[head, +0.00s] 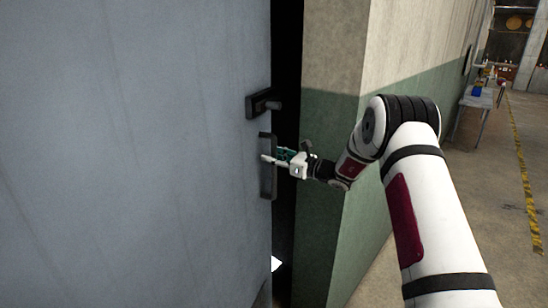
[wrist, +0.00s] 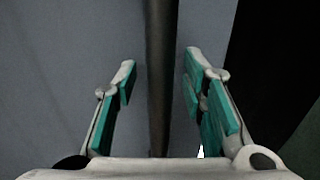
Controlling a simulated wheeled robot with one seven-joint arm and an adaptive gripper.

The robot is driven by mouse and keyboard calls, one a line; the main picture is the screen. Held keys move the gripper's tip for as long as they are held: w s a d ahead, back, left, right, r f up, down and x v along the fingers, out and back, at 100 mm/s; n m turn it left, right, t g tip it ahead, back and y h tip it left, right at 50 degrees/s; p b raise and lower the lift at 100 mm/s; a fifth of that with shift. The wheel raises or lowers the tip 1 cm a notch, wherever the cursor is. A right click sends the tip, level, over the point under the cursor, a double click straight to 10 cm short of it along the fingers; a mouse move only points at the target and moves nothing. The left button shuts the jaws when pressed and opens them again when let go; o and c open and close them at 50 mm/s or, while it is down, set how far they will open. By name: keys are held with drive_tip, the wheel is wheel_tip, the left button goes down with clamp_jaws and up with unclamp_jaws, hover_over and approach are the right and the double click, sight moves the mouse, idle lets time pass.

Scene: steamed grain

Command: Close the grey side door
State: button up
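The grey door (head: 140,150) fills the left of the head view and stands slightly ajar, with a dark gap along its right edge. A dark vertical pull handle (head: 266,188) sits near that edge, below a dark lever latch (head: 259,103). My gripper (head: 275,157) is at the pull handle. In the wrist view my gripper (wrist: 158,85) is open, its teal-padded fingers on either side of the dark handle bar (wrist: 160,60), with space between each finger and the bar. The grey door surface (wrist: 60,60) lies behind.
A green and cream wall (head: 335,130) stands right of the gap, close to my arm. Further right is open concrete floor (head: 505,200) with a yellow striped line (head: 525,170). A table (head: 475,115) with small items stands along the wall at the back.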

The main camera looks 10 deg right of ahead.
clamp_jaws()
drive_tip(key=s+d+m+t+h+p, duration=0.1)
drive_tip(key=s+d+p, duration=0.4)
drive_tip(key=s+d, duration=0.3)
drive_tip(key=s+d+m+t+h+p, duration=0.1)
drive_tip(key=s+d+p, duration=0.4)
drive_tip(key=s, duration=0.8)
drive_tip(key=d+h, duration=0.1)
drive_tip(key=d, duration=0.2)
drive_tip(key=shift+d+f+m, duration=0.2)
drive_tip(key=shift+d+m, duration=0.1)
drive_tip(key=shift+d, duration=0.05)
drive_tip(key=shift+c, duration=0.6)
unclamp_jaws()
drive_tip(key=shift+s, duration=0.15)
drive_tip(key=shift+o, duration=0.6)
drive_tip(key=shift+r, duration=0.1)
